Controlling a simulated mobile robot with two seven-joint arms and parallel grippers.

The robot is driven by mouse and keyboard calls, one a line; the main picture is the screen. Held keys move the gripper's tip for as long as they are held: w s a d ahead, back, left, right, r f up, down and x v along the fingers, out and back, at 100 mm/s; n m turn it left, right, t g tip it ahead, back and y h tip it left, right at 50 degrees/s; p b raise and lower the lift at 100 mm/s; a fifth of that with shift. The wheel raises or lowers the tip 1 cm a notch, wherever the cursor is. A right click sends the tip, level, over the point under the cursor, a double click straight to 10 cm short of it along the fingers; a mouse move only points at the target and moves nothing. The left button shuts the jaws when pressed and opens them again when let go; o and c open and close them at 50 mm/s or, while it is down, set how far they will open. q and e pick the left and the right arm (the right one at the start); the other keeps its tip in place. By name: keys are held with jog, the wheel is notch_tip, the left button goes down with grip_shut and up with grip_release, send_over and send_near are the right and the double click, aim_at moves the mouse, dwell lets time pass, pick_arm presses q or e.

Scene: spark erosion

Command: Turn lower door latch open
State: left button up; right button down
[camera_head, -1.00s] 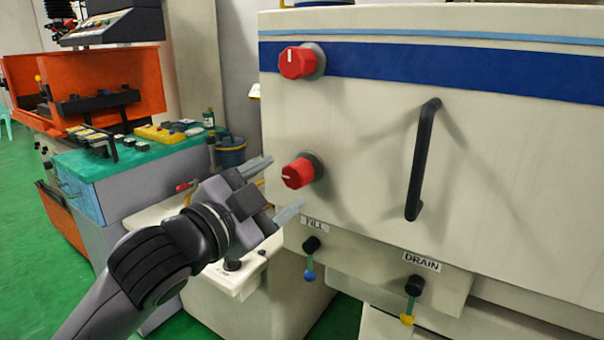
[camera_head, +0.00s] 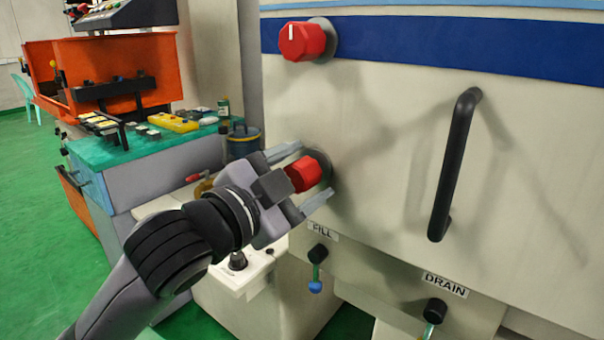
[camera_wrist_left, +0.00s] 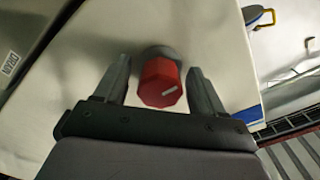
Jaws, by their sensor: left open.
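The lower door latch (camera_head: 305,174) is a red faceted knob on a grey round base, low on the cream door panel. My left gripper (camera_head: 308,172) is open, with one finger above the knob and one below it in the head view. In the left wrist view the red knob (camera_wrist_left: 161,83) sits between the two fingers, with a visible gap on each side, and its white mark slants. The upper latch (camera_head: 301,41) is a like red knob with its white mark vertical. My right gripper is not in view.
A black vertical door handle (camera_head: 455,165) stands out to the right of the latches. Below are the FILL lever (camera_head: 317,254) and the DRAIN lever (camera_head: 435,312). A green-topped bench (camera_head: 140,150) and an orange machine (camera_head: 60,75) stand at the left.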

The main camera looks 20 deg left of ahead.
pick_arm(q)
jog(key=c, duration=1.1)
jog(key=shift+o, duration=0.2)
jog(key=m+p, duration=0.4)
jog(key=shift+r, duration=0.2)
jog(key=m+p, duration=0.4)
jog(key=m, duration=0.1)
jog(key=shift+m, duration=0.3)
jog(key=m+p, duration=0.1)
jog(key=m, duration=0.1)
jog(key=shift+m, duration=0.3)
jog(key=m, duration=0.5)
jog(key=shift+m, duration=0.3)
jog(key=shift+r, duration=0.1)
